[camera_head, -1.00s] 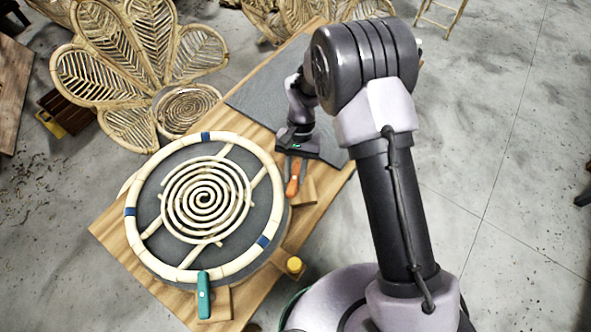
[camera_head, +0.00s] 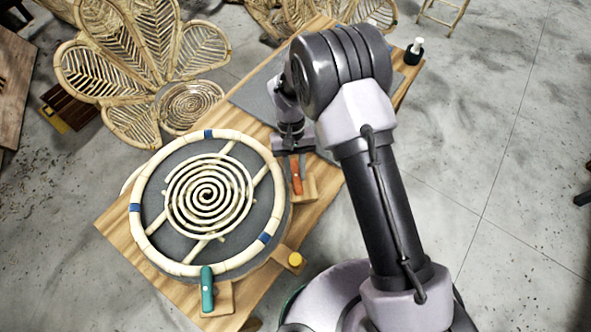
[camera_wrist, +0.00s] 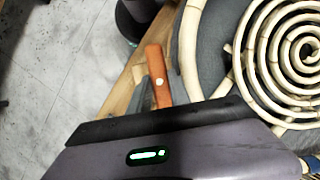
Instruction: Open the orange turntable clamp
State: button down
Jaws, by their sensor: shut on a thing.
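The orange turntable clamp (camera_head: 296,178) stands on a small wooden block at the right edge of the round turntable. Its handle also shows in the wrist view (camera_wrist: 158,76), sticking out beyond the dark edge of my gripper. My gripper (camera_head: 294,153) is right at the far end of the orange handle and is shut on it; the fingertips themselves are hard to see. The turntable (camera_head: 238,225) carries a rattan ring with a spiral (camera_head: 208,194) in its middle.
The wooden table (camera_head: 120,228) extends under all this. A dark bottle (camera_head: 414,53) is at its far right corner. Rattan petal chair backs (camera_head: 120,65) stand behind.

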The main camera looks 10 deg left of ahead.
jog(key=c, duration=1.2)
grip_release()
jog(key=p+v, duration=0.4)
jog(key=v, duration=1.3)
jog(key=shift+w+r, duration=0.15)
